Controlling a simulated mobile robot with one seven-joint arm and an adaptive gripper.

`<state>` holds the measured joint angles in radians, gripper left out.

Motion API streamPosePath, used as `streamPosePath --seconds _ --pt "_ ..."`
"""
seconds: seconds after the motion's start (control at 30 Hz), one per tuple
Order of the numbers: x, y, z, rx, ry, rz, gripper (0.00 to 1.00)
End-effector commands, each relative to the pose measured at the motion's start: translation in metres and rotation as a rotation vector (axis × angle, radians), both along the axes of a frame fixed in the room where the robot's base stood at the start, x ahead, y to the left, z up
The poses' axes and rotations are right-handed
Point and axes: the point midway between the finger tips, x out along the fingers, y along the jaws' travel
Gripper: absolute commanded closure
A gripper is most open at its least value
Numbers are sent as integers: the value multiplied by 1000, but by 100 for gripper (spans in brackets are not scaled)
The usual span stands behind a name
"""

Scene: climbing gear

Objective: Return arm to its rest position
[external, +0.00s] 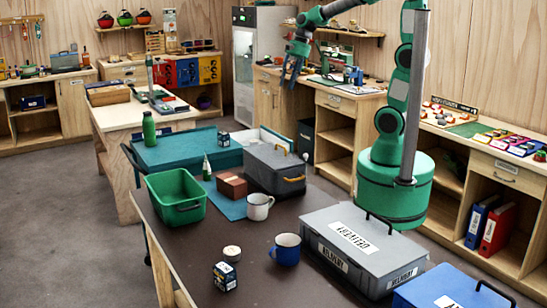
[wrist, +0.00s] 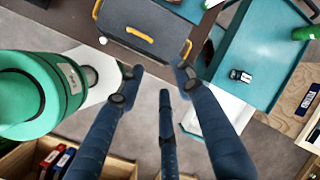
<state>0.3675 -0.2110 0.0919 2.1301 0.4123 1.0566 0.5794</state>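My gripper (external: 290,72) hangs with its dark blue fingers pointing down, high above the floor and shelving near the fridge, in the external view. My green arm rises from its base on the right and bends over at the top. In the wrist view my gripper (wrist: 160,82) shows its fingers spread apart with nothing between them. Below it in the wrist view are the grey floor and table edges. No object is held or touched by the fingers.
The brown table holds a green bin (external: 176,197), a grey toolbox (external: 274,170), a white mug (external: 259,207), a blue mug (external: 286,250) and a grey delivery crate (external: 365,245). A teal cart (external: 185,150) stands behind. Cabinets with a shelf (external: 345,34) line the wall near my gripper.

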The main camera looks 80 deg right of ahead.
Motion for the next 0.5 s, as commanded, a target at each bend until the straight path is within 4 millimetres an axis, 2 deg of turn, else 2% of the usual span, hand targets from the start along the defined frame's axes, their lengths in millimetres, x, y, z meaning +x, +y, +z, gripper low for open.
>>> streamPosePath --seconds 0.03,0.2,0.5 --pt "-10 9 5 -33 -23 54 65" --pt "-42 31 16 -146 -94 233 65" --pt "-97 58 27 -347 -218 546 65"
